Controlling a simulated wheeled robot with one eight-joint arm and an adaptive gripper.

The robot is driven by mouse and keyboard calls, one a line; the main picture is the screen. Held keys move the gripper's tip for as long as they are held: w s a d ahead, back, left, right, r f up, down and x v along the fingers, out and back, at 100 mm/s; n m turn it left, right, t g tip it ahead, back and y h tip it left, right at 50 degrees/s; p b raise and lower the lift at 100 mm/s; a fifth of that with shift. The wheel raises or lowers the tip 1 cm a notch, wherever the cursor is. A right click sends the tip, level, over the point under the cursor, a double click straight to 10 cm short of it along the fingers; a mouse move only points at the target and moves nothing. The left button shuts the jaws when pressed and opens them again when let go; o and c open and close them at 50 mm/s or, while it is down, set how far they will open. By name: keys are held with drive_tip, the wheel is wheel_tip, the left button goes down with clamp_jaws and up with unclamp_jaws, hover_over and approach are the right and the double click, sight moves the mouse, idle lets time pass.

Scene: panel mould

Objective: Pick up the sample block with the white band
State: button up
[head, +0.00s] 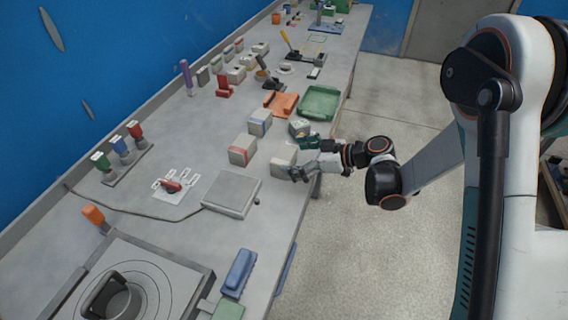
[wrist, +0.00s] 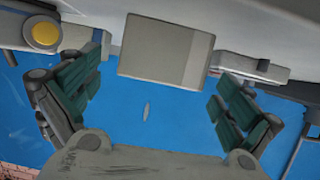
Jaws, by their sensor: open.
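A pale grey block (head: 283,160) stands near the bench's front edge in the head view. In the wrist view the block (wrist: 155,50) is ahead, between the two fingers, with a lighter band (wrist: 197,59) along its right side. I take it as the sample block with the white band. My gripper (head: 299,157) is open at the block's right side; in the wrist view its green-padded fingers (wrist: 158,98) are spread wide, with visible gaps on both sides. In the head view the fingers partly cover the block.
A block with a red band (head: 243,150) and one with a blue band (head: 260,122) stand close by. A green tray (head: 320,103) lies beyond my gripper, and a grey square plate (head: 231,194) lies nearer. A yellow round part (wrist: 45,34) shows beside the left finger.

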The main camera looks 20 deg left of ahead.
sight(293, 157)
drive_tip(key=b+x, duration=0.1)
drive_tip(key=x, duration=0.2)
drive_tip(key=shift+a+f, duration=0.2)
drive_tip(key=shift+a, duration=0.05)
drive_tip(key=c, duration=1.4)
drive_tip(key=shift+r, duration=0.15)
